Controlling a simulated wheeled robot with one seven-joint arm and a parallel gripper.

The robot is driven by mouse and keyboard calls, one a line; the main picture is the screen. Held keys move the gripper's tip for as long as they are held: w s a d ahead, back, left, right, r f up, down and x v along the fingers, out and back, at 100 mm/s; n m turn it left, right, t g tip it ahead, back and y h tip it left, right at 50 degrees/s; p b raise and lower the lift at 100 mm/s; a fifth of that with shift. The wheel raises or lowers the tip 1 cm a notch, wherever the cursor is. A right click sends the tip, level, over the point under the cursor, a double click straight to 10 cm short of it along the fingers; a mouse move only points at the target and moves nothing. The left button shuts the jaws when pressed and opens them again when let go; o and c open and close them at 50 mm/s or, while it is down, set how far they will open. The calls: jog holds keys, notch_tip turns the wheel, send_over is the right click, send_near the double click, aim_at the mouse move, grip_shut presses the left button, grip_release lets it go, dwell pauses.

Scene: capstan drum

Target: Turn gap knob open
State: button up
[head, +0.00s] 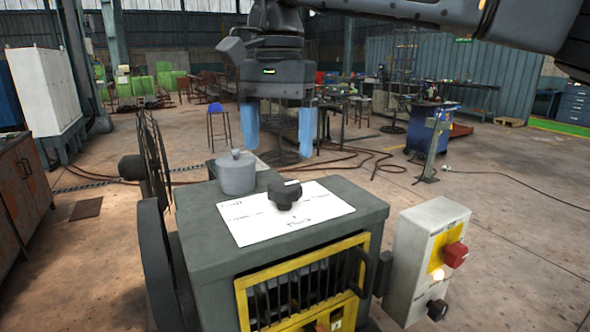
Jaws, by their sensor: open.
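The gap knob (284,194) is a black knob with a light mark on top. It sits on a white printed sheet (250,223) on top of the grey machine cabinet (207,262). The print on the sheet is too small to read surely. My gripper (278,128) points down above and behind the knob, with its two blue fingers wide apart. Nothing is between the fingers, and they do not touch the knob.
A grey cylinder (236,175) stands behind-left of the knob on the cabinet. A yellow grille (300,290) is on the front. A control box (430,245) with a red button (455,254) stands at right.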

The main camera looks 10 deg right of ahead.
aim_at(284, 185)
jog(key=shift+w+d+r, duration=0.2)
jog(key=shift+w+d, duration=0.05)
jog(key=shift+d, duration=0.15)
jog(key=shift+f, duration=0.25)
jog(key=shift+f+p, duration=0.65)
jog(key=shift+f, duration=2.95)
jog(key=c, duration=1.1)
jog(key=shift+o, duration=0.2)
